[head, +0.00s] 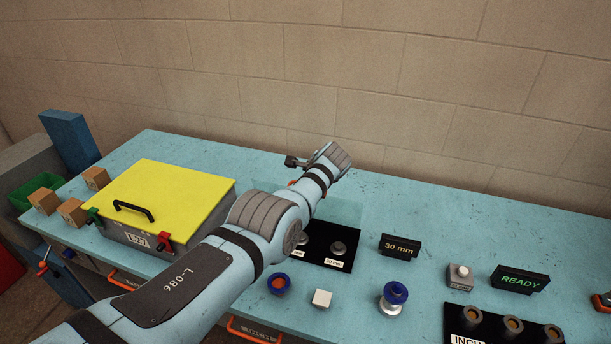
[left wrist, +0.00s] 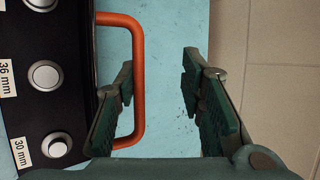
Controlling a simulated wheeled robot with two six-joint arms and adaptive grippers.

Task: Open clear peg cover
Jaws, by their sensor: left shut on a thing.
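The peg tray (head: 319,261) is a black panel with metal pegs and white labels, partly hidden behind my left arm. In the left wrist view, the pegs (left wrist: 45,76) by the 36 mm and 30 mm labels are at the left. A faint see-through area (head: 345,212) lies behind the tray; I cannot tell how far the clear cover is tilted. An orange handle (left wrist: 138,55) runs beside the black panel. My right gripper is not in view.
A yellow-lidded box (head: 170,195) stands left of my arm. The blue bench (head: 450,215) is clear toward the wall.

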